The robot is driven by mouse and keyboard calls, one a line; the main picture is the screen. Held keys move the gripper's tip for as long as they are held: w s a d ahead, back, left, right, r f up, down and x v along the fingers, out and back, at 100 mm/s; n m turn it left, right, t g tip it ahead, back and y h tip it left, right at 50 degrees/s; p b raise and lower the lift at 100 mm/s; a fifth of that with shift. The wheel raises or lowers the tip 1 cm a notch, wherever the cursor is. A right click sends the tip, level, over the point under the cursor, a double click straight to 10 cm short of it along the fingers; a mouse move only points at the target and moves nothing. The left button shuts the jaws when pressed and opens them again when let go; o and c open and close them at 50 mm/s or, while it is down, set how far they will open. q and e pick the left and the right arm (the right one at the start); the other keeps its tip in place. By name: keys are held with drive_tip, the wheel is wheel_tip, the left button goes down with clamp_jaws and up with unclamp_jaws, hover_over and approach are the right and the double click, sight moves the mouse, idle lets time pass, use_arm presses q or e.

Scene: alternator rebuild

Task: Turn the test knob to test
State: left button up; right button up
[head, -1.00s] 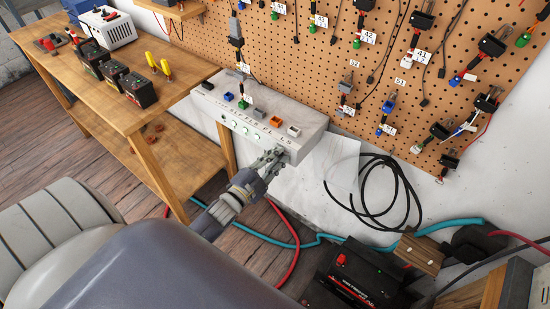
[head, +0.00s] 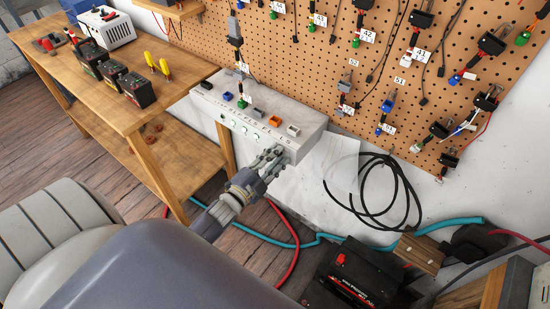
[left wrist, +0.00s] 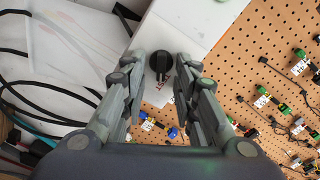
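The test box (head: 262,113) is a long white-grey case mounted against the pegboard wall. Its knob (left wrist: 160,63) is round and black with a raised bar, and it shows in the left wrist view on the box's pale face. My left gripper (head: 275,157) is at the right end of the box's front and hides the knob in the head view. In the left wrist view the gripper (left wrist: 160,60) is open, with one finger on each side of the knob and small gaps that seem to remain. My right gripper is not in view.
Coloured connectors sit on the box's top, and small green lights line its front. The pegboard (head: 330,60) holds several tagged cables and connectors. A wooden bench (head: 120,110) with batteries stands left. Below right are a black cable coil (head: 375,205) and a battery (head: 350,275).

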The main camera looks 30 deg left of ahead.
use_arm(q)
drive_tip(key=s, duration=1.2)
drive_tip(key=shift+a, duration=0.45)
drive_tip(key=shift+f, duration=0.1)
